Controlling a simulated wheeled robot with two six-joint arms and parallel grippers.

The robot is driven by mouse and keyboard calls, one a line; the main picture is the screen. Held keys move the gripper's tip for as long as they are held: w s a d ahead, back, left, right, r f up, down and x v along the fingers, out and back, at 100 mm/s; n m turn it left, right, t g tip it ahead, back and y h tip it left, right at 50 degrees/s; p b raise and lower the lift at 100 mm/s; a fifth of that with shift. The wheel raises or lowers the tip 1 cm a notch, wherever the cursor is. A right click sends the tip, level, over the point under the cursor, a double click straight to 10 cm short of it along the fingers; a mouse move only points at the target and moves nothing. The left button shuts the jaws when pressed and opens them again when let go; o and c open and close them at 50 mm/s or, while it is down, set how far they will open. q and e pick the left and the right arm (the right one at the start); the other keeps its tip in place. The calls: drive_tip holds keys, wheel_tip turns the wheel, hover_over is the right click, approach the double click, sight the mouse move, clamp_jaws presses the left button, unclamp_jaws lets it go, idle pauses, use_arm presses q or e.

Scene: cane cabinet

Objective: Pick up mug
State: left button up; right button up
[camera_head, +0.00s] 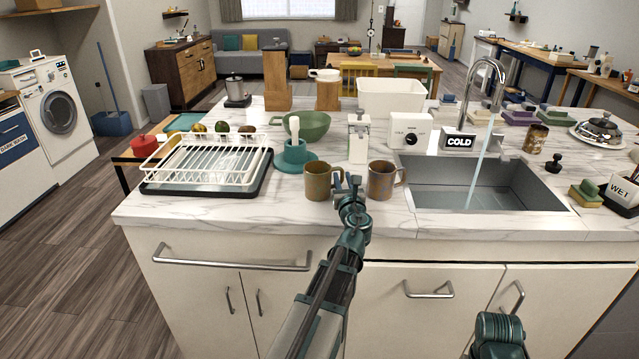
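Two brown mugs stand upright on the marble counter (240,207) near its front edge. The left mug (317,182) is rusty and mottled; the right mug (381,181) is darker, with its handle to the right. My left gripper (347,182) reaches over the counter edge between them, close to the left mug's right side. Its fingers look apart, and neither mug is lifted. The gripper partly hides the left mug's handle side, so I cannot tell whether it touches. Only a teal part of my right arm shows at the bottom right.
A white dish rack (205,160) and teal holder (294,158) stand left of the mugs. Behind are a white dispenser (358,143) and green bowl (309,126). The sink (480,186), with water running, lies right. A white cup (325,74) tops a wooden block.

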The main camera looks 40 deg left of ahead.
use_arm(q)
drive_tip(key=x, duration=0.4)
drive_tip(key=shift+s, duration=0.15)
clamp_jaws()
idle(1.1)
